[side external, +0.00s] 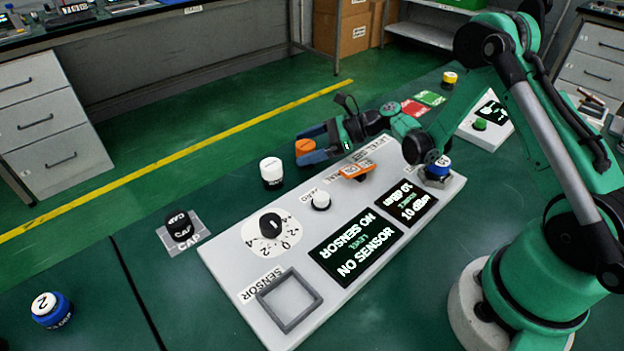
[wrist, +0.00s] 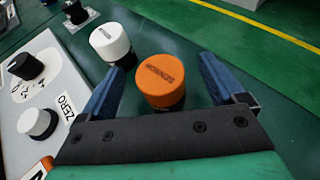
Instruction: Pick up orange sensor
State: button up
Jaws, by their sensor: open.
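The orange sensor (side external: 305,147) is a short cylinder with an orange cap and a dark lower body. It stands upright on the green table beyond the white panel, and in the wrist view (wrist: 168,80) it sits between my two blue fingers. My gripper (side external: 312,148) is open around it, with a visible gap on each side in the wrist view (wrist: 165,85). In the side view the near finger hides part of its lower body.
A white sensor (side external: 271,172) stands close by, beside the left finger in the wrist view. The white panel (side external: 225,255) carries a knob (side external: 270,223), a zero button (side external: 321,200), an orange switch (side external: 356,171) and an empty square sensor holder (side external: 290,298). A black cap (side external: 178,222) stands further left.

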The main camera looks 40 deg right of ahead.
jog(key=shift+x, duration=1.2)
grip_shut()
jog(key=shift+r, duration=0.15)
jog(key=s+r+m+t+h, duration=0.2)
jog(key=r+m+h, duration=0.1)
jog(key=r, duration=1)
jog(key=s+r+m+t+h, duration=0.2)
jog(key=s+r+m+h, duration=0.15)
jog(key=r, duration=0.95)
jog(key=n+g+y, duration=0.4)
jog(key=n+y, duration=0.3)
send_over(297, 144)
notch_tip(297, 144, down, 6)
jog(key=shift+f, duration=0.15)
